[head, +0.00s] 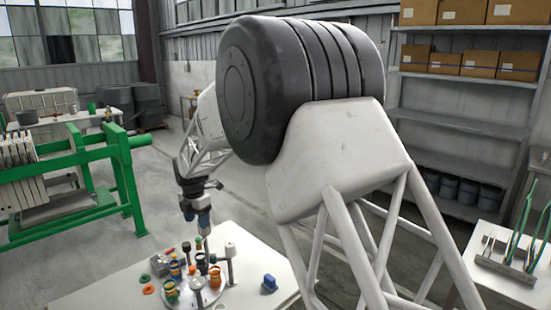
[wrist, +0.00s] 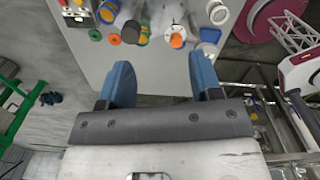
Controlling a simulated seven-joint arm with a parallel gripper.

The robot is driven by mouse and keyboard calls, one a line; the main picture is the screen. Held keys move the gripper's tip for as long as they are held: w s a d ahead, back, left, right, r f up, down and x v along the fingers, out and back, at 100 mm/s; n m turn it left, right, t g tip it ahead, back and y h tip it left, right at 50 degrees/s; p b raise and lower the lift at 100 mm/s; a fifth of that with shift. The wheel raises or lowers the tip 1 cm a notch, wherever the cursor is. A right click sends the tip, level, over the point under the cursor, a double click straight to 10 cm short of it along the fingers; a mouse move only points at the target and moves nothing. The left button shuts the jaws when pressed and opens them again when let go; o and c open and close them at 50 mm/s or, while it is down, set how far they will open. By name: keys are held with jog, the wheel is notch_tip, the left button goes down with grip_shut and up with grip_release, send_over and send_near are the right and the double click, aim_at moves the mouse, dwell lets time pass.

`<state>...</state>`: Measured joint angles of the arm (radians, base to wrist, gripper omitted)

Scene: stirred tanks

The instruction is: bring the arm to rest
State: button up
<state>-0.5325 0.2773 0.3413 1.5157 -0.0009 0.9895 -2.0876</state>
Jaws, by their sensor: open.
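My arm rises large through the middle of the head view, and my gripper (head: 204,232) hangs over the white work table. In the wrist view my gripper (wrist: 161,75) shows two blue fingers spread wide apart with nothing between them. The fingers point toward the table edge and stay apart from the small vessels there. My arm hides part of the table's right side in the head view.
The white table (head: 92,296) holds several small colored vessels on a round plate, a blue piece (head: 269,283) and an orange ring (head: 148,289). A green-framed press (head: 110,150) stands left. Shelves with cardboard boxes (head: 459,62) stand right. Open floor lies behind the table.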

jog(key=s+d+r+m, duration=0.5)
jog(key=s+d, duration=0.1)
jog(key=d, duration=0.4)
jog(key=s+d+r+m+t, duration=0.1)
jog(key=s+d+r+m, duration=0.5)
jog(key=d, duration=0.4)
jog(key=s+d+r+m, duration=0.4)
jog(key=s+d, duration=0.3)
jog(key=d, duration=0.3)
jog(key=s+d+f+m, duration=0.1)
jog(key=s+d+m, duration=0.4)
jog(key=s, duration=0.4)
jog(key=s+d+f+m+t, duration=0.1)
jog(key=s+d+m, duration=0.4)
jog(key=s, duration=0.4)
jog(key=s+d+f+m, duration=0.1)
jog(key=s+d+m, duration=0.4)
jog(key=s, duration=0.4)
jog(key=shift+s+d+f, duration=0.15)
jog(key=shift+s+f, duration=0.25)
